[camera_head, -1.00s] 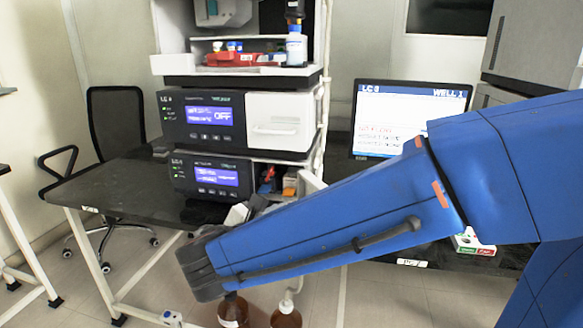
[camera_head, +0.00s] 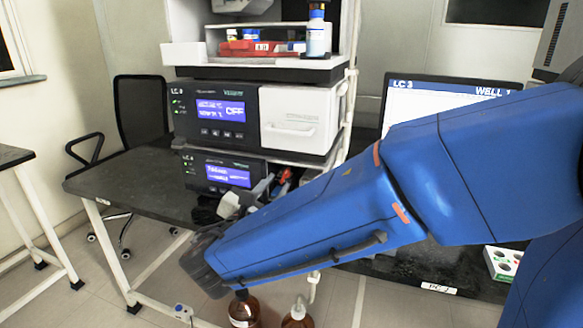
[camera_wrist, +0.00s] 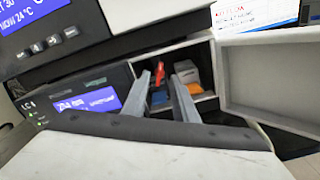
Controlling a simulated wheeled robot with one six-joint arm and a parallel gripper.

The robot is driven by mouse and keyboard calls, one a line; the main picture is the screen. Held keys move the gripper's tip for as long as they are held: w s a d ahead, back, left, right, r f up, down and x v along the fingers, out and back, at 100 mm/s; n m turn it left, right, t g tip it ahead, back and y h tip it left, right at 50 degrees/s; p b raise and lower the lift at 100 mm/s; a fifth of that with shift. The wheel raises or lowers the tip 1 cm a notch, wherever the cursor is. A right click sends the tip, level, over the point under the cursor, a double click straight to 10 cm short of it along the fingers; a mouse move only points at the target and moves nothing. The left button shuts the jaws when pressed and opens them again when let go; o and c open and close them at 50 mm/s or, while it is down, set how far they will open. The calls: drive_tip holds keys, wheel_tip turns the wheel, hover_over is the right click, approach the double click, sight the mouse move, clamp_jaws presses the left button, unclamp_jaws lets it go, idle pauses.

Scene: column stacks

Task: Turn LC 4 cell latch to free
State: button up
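The lower instrument module (camera_head: 222,172) has an open compartment at its right end. It also shows in the wrist view (camera_wrist: 82,105), where the label starts "LC" and its number is unclear. Inside the compartment (camera_wrist: 208,106) are a small red part (camera_wrist: 158,82), a blue part and an orange part. The red part (camera_head: 284,175) shows just past my gripper in the head view. I cannot tell which part is the cell latch or how it is turned. My gripper (camera_wrist: 169,72) is open, its two grey fingers apart and pointing at the compartment; nothing is visibly held.
The compartment's pale door (camera_wrist: 268,82) stands open to the right. The upper module (camera_head: 210,114) reads "OFF". The monitor (camera_head: 440,95) seems to read "LC 3". Brown bottles (camera_head: 243,308) stand below my arm. The dark bench (camera_head: 135,187) is clear at left.

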sight(291, 176)
drive_tip(key=x, duration=1.1)
drive_tip(key=shift+w+d, duration=0.1)
drive_tip(key=shift+w, duration=0.25)
clamp_jaws()
